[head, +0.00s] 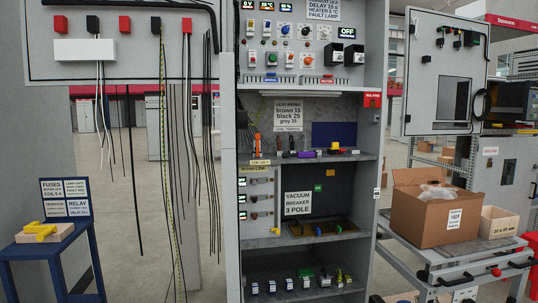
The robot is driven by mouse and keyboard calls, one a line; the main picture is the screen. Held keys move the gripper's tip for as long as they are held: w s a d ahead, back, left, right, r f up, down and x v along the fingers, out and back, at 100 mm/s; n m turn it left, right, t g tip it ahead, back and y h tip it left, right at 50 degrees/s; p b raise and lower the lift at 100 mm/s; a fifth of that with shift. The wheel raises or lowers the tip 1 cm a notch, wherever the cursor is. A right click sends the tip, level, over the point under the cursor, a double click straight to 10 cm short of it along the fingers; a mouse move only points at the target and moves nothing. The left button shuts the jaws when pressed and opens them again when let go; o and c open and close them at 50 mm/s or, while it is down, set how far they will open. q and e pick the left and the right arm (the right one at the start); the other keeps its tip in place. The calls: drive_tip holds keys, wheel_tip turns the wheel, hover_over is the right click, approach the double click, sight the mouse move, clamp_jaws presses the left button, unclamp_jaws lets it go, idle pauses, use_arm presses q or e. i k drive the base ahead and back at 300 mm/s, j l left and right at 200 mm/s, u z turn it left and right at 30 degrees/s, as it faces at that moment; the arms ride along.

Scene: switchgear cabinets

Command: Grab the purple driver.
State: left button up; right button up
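A small purple item (306,154), which looks like the purple driver, lies on the upper open shelf (345,158) of the grey cabinet in the middle. Dark tool parts lie right beside it, and I cannot tell exactly where its handle ends. Neither of my grippers is in view.
An orange-handled tool (257,145) stands at the shelf's left, and a yellow item (334,148) is at its right. An open cardboard box (425,218) sits on a cart at right. A blue stand (62,242) is at lower left. Loose cables (166,150) hang left of the cabinet.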

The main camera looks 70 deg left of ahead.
sight(310, 154)
drive_tip(key=i+j+u, duration=0.2)
drive_tip(key=u, duration=0.3)
drive_tip(key=i+u, duration=0.5)
drive_tip(key=i+l+u, duration=0.1)
drive_tip(key=i+u, duration=0.15)
drive_tip(key=u, duration=0.25)
drive_tip(key=i+l+u, duration=0.2)
drive_tip(key=u, duration=0.25)
drive_tip(key=i, duration=0.15)
